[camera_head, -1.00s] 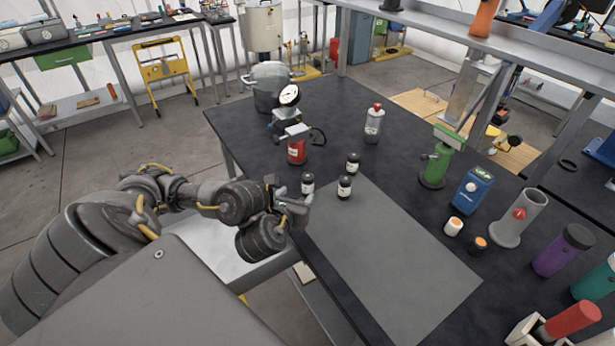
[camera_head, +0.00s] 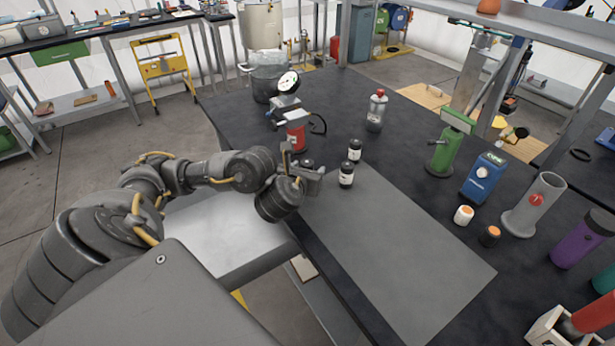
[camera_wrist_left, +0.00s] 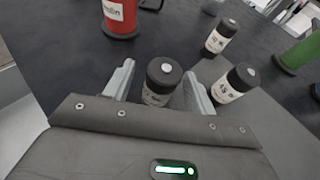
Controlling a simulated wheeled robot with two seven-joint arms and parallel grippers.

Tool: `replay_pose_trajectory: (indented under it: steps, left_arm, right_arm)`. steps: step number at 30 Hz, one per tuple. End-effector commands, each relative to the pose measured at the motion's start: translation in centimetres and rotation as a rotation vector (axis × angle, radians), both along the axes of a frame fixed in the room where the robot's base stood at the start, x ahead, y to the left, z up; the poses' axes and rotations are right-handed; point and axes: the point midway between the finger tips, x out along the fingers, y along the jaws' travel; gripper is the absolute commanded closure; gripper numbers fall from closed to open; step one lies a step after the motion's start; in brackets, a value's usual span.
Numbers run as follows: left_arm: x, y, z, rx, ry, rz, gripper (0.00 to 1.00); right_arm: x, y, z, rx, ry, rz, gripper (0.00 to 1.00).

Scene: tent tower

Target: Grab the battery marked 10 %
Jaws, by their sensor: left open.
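Three small black batteries with white labels stand upright on the table. One (camera_wrist_left: 162,80) is between the open fingers of my left gripper (camera_head: 302,178) in the left wrist view; its label is mostly hidden and I cannot read it. In the head view only its dark top (camera_head: 307,162) shows behind the gripper. The second battery (camera_head: 346,176) stands just right of the gripper and also shows in the wrist view (camera_wrist_left: 234,84); its label seems to read 45. The third battery (camera_head: 355,150) is farther back and also shows in the wrist view (camera_wrist_left: 220,36), its label unclear. My right gripper is not in view.
A green device (camera_head: 447,145), a blue box (camera_head: 484,178) and small jars stand to the right. The grey mat (camera_head: 400,250) is clear in front.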

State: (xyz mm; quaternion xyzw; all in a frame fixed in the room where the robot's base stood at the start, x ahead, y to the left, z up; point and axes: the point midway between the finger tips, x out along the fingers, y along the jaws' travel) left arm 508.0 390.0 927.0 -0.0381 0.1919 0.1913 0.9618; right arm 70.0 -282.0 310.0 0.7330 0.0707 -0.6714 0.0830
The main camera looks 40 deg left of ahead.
Motion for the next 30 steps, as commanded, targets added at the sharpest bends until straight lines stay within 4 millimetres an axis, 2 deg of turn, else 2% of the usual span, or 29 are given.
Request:
replay_pose_trajectory:
  steps: [6, 7, 18, 26, 30]
  left_arm:
    - [0.1, 0.0, 0.0, 0.000, 0.001, -0.001, 0.44]
    - [0.1, 0.0, 0.0, 0.000, 0.001, -0.001, 0.47]
    - [0.1, 0.0, 0.0, -0.001, 0.001, -0.001, 0.95]
    - [0.1, 0.0, 0.2, 0.000, 0.000, 0.000, 0.95]
    - [0.1, 0.0, 1.0, -0.001, -0.001, -0.001, 0.95]
  right_arm:
    - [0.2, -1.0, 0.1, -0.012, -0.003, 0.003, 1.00]
    - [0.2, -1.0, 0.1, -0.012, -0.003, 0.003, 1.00]
    - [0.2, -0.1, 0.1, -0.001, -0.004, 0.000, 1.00]
    - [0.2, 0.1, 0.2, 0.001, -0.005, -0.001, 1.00]
    - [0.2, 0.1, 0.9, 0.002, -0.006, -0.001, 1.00]
